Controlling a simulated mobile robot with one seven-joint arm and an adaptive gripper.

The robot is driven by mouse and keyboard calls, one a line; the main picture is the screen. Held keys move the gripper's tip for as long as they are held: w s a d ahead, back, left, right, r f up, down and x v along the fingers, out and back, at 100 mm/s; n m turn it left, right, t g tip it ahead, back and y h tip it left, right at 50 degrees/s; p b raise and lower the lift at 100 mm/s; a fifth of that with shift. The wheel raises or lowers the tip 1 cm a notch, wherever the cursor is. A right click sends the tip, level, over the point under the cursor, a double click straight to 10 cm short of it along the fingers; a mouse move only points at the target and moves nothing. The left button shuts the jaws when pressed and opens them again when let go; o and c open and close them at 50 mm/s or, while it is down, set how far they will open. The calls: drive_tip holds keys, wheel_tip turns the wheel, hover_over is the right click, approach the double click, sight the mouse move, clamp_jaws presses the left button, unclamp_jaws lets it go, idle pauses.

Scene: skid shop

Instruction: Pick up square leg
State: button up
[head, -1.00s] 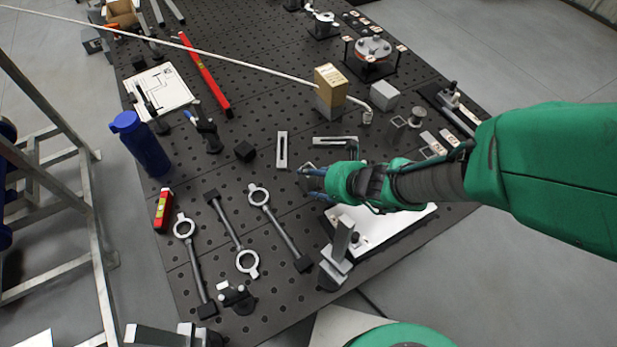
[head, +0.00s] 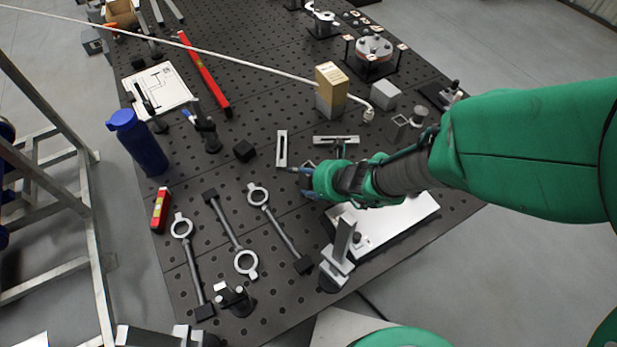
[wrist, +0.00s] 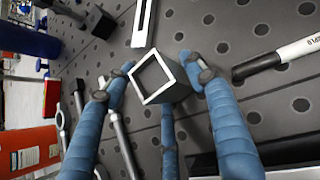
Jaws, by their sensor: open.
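A short hollow square tube, which I take to be the square leg (wrist: 174,90), shows in the wrist view, standing with its pale square rim toward the camera. My gripper (wrist: 158,70) is open, with blue fingers on the left and right of the tube and a third below it. I cannot tell whether any finger touches it. In the head view my gripper (head: 297,170) is low over the dark perforated table (head: 215,170), and I cannot make out the tube there.
A slotted bar (head: 281,148) lies just left of my gripper and another (head: 336,140) behind it. A black block (head: 244,151) and ring-ended rods (head: 257,195) lie to the left. A white plate (head: 400,222) with an upright bracket (head: 341,240) is nearer. A blue bottle (head: 138,142) stands far left.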

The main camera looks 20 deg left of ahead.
idle(0.4)
drive_tip(key=c, duration=1)
drive_tip(key=shift+r, duration=0.15)
drive_tip(key=shift+c, duration=0.2)
wheel_tip(320, 180, up, 10)
drive_tip(key=p, duration=0.4)
